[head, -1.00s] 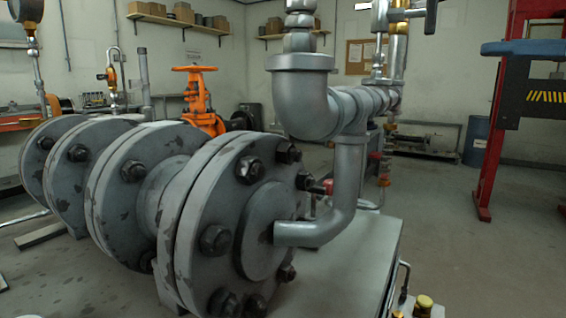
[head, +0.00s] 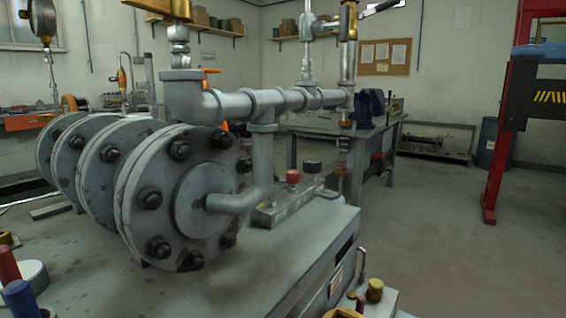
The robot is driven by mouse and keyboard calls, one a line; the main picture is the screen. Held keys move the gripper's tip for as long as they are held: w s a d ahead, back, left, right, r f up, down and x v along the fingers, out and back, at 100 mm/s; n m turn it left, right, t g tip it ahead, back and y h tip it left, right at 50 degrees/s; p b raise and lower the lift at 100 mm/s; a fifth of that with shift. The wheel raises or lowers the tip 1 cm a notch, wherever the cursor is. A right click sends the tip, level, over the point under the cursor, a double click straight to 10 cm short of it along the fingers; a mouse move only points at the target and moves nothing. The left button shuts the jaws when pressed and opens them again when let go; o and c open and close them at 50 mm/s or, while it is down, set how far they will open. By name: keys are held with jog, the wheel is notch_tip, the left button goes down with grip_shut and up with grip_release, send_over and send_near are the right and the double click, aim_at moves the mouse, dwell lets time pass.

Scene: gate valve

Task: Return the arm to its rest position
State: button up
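My arm and gripper do not show in the head view. An orange gate valve (head: 224,126) stands behind the grey pipework, and only small bits of orange show past the pipes. Its handwheel is almost wholly hidden.
A large grey flanged pipe (head: 183,195) with dark bolts fills the left of a metal bench (head: 290,240). Grey pipes (head: 262,160) rise from it. A block with red and black knobs (head: 290,195) sits behind. A red post (head: 497,140) stands right. The floor (head: 440,220) between is clear.

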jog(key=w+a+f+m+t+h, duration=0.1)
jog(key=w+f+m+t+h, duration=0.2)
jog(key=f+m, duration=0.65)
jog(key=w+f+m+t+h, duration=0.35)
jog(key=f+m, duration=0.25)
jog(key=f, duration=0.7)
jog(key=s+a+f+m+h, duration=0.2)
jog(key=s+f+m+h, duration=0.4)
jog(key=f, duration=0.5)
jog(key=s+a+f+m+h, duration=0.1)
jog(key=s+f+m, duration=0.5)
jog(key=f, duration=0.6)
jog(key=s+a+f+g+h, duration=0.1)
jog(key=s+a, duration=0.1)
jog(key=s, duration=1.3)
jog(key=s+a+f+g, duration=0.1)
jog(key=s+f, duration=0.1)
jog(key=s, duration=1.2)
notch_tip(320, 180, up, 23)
jog(key=p, duration=2.2)
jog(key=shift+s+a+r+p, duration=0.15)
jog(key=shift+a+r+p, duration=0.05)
jog(key=shift+p, duration=0.15)
